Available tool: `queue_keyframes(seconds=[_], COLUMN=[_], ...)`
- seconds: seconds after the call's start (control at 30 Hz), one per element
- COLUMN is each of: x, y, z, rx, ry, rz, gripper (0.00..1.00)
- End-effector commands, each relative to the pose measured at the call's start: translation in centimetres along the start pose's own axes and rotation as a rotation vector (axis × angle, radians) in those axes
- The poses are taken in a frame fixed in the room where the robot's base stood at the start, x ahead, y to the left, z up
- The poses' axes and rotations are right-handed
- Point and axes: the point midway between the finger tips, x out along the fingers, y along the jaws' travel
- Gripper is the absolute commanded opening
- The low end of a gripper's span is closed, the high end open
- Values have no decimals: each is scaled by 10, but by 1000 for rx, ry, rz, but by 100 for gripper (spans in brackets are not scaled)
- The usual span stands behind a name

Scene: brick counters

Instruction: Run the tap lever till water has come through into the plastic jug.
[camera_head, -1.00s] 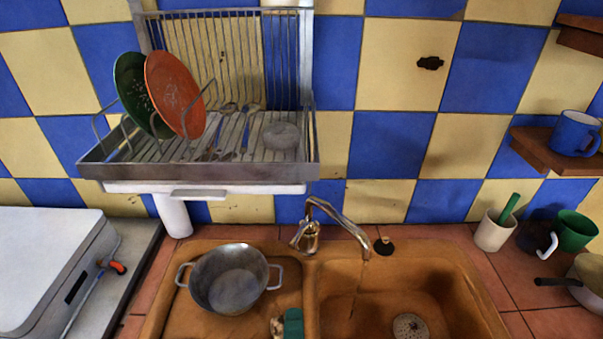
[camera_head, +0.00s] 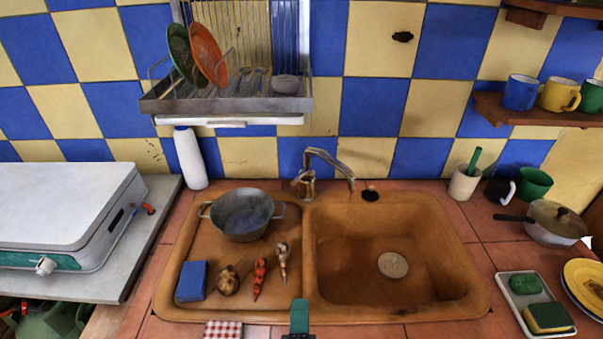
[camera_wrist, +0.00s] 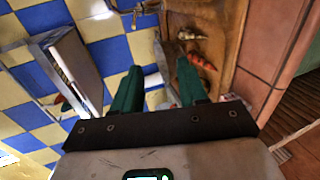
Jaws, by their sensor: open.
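The metal tap (camera_head: 308,184) stands behind the sink, its curved spout (camera_head: 332,160) over the right basin. I cannot clearly tell its lever from its body, and no water stream is visible. Part of the tap also shows at the top of the wrist view (camera_wrist: 146,8). I cannot identify a plastic jug for certain; a green plastic vessel (camera_head: 45,322) is partly visible below the left counter. My gripper (camera_head: 300,318) is at the front edge of the sink, well short of the tap. In the wrist view its green fingers (camera_wrist: 158,80) are apart with nothing between them.
A pot (camera_head: 242,214), a blue sponge (camera_head: 192,281) and several small items lie on the drainboard. A white bottle (camera_head: 190,158) stands behind left, under the dish rack (camera_head: 225,104). Cups (camera_head: 464,184) and a lidded pan (camera_head: 552,222) stand at the right.

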Motion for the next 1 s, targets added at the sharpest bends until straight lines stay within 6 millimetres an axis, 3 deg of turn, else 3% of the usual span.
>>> queue_keyframes(seconds=[0.37, 0.67, 0.77, 0.83, 0.9, 1.0], x=[13, 8, -11, -34, -61, -95], y=[-27, -82, -117, -145, -169, -193], z=[63, 158, 204, 234, 254, 268], rx=[181, 509, 711, 886, 1056, 1246], ry=[-133, -364, -503, -619, -724, -836], rz=[-137, -357, -480, -578, -671, -777], gripper=[42, 42, 42, 42, 42, 42])
